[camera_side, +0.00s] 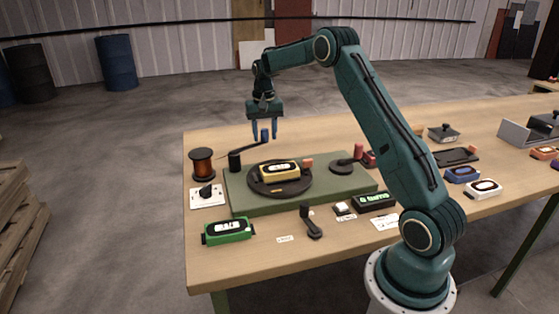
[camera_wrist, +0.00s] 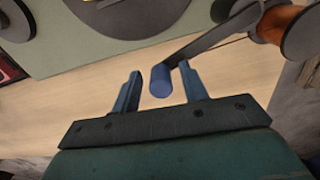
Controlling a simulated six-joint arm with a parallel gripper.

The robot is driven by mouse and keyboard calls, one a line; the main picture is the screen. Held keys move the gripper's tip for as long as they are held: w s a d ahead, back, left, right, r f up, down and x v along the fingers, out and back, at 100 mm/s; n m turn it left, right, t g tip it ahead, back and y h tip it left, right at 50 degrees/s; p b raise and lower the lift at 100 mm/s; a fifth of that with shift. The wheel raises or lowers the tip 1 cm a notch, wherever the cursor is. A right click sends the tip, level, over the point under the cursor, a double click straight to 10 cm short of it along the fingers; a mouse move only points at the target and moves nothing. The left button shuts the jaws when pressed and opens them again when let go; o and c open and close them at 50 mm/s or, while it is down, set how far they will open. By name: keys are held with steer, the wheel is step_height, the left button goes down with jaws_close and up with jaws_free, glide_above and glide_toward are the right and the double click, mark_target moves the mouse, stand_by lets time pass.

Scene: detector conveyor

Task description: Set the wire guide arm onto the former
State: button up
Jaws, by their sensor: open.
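The wire guide arm (camera_side: 247,150) is a thin dark bar running from a black post at the left of the green base to an upright blue knob (camera_side: 265,136). My gripper (camera_side: 267,131) is open and points down over the knob. In the wrist view, the blue knob (camera_wrist: 160,82) stands between the open fingers (camera_wrist: 160,72), with no clear contact on either side. The former appears to be the yellow oblong piece (camera_side: 280,170) on the dark round turntable (camera_side: 266,186). In the wrist view only part of the turntable (camera_wrist: 125,14) shows.
A copper wire spool (camera_side: 202,164) stands left of the green base (camera_side: 240,204). A red-knobbed lever (camera_side: 346,162) is at the base's right. A green device (camera_side: 228,231), a black crank (camera_side: 312,223) and a lit counter (camera_side: 374,201) lie along the front.

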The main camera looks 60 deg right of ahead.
jaws_close()
steer(key=shift+s+a, duration=0.1)
steer(key=shift+s, duration=0.05)
steer(key=s+a+m, duration=0.1)
steer(key=m, duration=0.1)
steer(key=s+a+m, duration=0.1)
steer(key=s, duration=0.1)
steer(key=shift+a+r+m, duration=0.1)
steer(key=shift+m, duration=0.3)
steer(key=s+a+m, duration=0.1)
steer(key=m, duration=0.1)
steer(key=s+a+m, duration=0.1)
steer(key=a+m, duration=0.1)
steer(key=shift+a, duration=0.3)
steer(key=shift+s+a+m, duration=0.2)
steer(key=shift+a+m, duration=0.55)
steer(key=shift+m, duration=0.15)
steer(key=shift+s+a+m, duration=0.2)
steer(key=shift+a+m, duration=0.55)
steer(key=shift+m, duration=0.15)
jaws_free()
